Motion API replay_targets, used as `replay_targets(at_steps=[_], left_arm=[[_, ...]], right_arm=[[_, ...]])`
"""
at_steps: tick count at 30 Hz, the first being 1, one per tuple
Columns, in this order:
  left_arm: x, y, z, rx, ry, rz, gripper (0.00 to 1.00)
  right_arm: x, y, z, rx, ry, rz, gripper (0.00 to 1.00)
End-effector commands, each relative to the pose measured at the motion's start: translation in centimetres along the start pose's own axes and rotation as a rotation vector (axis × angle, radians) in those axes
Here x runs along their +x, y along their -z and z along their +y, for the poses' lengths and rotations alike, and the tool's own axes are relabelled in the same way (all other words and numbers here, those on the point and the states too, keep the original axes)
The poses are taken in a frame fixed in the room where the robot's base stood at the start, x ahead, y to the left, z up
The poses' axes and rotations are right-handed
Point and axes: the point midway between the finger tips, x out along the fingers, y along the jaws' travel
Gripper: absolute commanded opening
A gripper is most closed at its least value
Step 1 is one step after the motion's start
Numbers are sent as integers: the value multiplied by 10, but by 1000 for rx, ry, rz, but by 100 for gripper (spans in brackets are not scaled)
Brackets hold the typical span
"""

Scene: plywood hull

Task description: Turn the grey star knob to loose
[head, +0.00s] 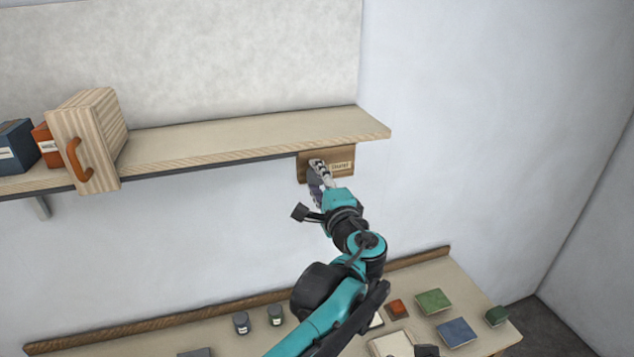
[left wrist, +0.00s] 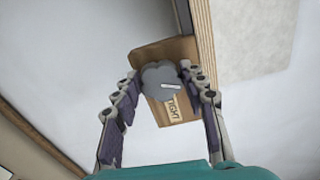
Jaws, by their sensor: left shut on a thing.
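The grey star knob (left wrist: 158,80) sits on a brown wooden plate (left wrist: 150,54) and has a short white mark on its face. In the left wrist view the mark lies right of the knob's middle, roughly level. My left gripper (left wrist: 158,78) is shut on the knob, one finger on each side. In the head view my left gripper (head: 317,168) is at the plate (head: 304,172) under the shelf's right end and hides the knob. My right gripper is not clearly seen.
A wall shelf (head: 250,135) runs above the plate, its edge close to the gripper. A wooden box with an orange handle (head: 88,140) and books stand at its left. Below, a bench (head: 470,290) holds jars and coloured blocks. The wall right of the plate is clear.

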Motion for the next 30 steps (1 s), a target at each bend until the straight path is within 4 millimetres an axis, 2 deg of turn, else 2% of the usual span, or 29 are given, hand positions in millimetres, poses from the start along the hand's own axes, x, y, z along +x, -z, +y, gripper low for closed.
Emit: replay_targets(at_steps=[6,15,30], left_arm=[[1,1,-2,-174,6,2,13],[1,1,-2,-341,6,2,13],[1,1,-2,-411,6,2,13]], right_arm=[[4,-2,0,0,0,0,40],[6,-4,0,0,0,0,40],[7,-5,0,0,0,0,40]])
